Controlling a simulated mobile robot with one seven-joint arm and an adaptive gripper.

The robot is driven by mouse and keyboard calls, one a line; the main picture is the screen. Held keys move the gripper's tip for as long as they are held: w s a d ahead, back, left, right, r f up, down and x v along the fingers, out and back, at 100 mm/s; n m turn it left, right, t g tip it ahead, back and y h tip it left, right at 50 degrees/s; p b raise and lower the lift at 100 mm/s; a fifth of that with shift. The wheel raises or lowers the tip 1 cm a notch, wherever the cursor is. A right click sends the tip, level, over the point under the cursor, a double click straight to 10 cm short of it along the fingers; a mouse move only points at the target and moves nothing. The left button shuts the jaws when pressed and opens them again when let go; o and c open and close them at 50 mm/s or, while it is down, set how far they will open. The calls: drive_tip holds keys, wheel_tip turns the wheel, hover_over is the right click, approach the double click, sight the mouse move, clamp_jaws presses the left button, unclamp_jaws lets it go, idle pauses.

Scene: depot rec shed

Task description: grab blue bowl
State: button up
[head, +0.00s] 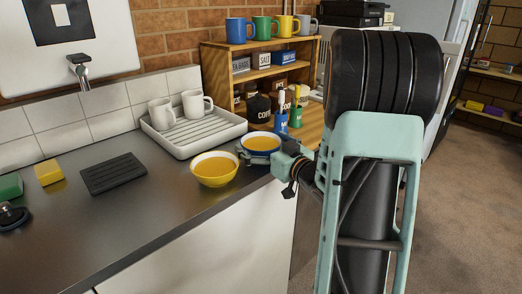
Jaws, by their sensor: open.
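The blue bowl (262,143) stands upright near the counter's right edge, with a pale inside and orange contents. My gripper (259,154) is open at the blue bowl, its teal fingers low at the near side and around part of it. I cannot tell whether the fingers touch the bowl. Part of the bowl's near wall is hidden by the gripper. A yellow bowl (214,175) with similar orange contents stands close by on the left, near the gripper's left finger.
A white drying rack (205,136) with two white mugs (178,108) stands behind the bowls. A wooden shelf (215,72) with colored mugs and jars is at the back. A blue cup with brushes (281,122) stands behind the blue bowl. The front counter (150,215) is clear.

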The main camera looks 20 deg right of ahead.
drive_tip(key=shift+c, duration=0.3)
drive_tip(key=c, duration=1.5)
drive_tip(key=shift+r, duration=0.1)
drive_tip(key=shift+c, duration=0.2)
